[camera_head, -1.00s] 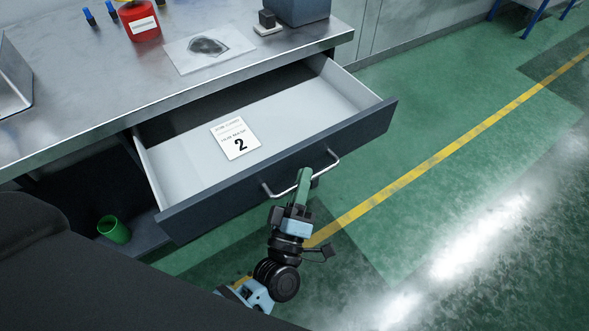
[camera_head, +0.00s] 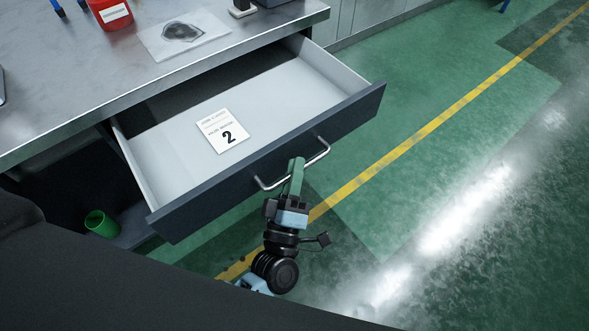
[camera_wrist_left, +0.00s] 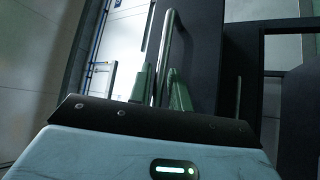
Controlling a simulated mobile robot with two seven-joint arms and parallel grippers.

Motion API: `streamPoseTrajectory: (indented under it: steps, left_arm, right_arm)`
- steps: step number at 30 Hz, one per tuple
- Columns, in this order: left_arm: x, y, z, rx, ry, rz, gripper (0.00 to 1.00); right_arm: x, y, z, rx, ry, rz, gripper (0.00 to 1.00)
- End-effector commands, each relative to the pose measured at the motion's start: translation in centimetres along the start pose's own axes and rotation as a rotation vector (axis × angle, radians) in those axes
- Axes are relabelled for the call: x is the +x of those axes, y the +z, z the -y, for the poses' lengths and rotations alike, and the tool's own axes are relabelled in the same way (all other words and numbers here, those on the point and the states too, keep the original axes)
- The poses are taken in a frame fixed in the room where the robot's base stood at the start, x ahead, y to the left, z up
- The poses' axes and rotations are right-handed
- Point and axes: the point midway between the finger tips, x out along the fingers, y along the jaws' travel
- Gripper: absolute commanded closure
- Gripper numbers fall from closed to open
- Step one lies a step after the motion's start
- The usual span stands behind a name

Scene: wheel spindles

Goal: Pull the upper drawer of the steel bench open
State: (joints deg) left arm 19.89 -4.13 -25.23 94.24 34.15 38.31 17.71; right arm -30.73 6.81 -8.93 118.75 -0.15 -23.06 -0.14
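The upper drawer (camera_head: 268,160) of the steel bench (camera_head: 105,68) stands well open, with a dark front and pale inside. A card marked 2 (camera_head: 222,131) lies in it. Its bar handle (camera_head: 321,153) is on the front. My left gripper (camera_head: 297,167) is at the handle, with green fingers around the bar. My right gripper is in neither view.
A green cup (camera_head: 101,223) stands on a lower shelf under the bench. The green floor with a yellow line (camera_head: 420,134) is clear to the right.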

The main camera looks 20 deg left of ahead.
Motion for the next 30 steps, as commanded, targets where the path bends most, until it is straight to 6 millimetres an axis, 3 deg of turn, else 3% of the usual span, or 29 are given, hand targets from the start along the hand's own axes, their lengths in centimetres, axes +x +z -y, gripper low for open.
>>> streamPoseTrajectory:
  steps: [5,19,30]
  left_arm:
    - [-0.5,0.0,0.1,0.000,-0.001,0.001,0.80]
    - [-7.0,0.0,0.1,0.001,-0.001,0.002,0.80]
    - [-7.8,0.0,0.0,0.000,0.000,0.000,0.80]
  right_arm:
    - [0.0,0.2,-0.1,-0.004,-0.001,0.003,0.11]
    - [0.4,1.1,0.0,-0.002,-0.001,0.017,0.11]
    - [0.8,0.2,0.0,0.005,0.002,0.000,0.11]
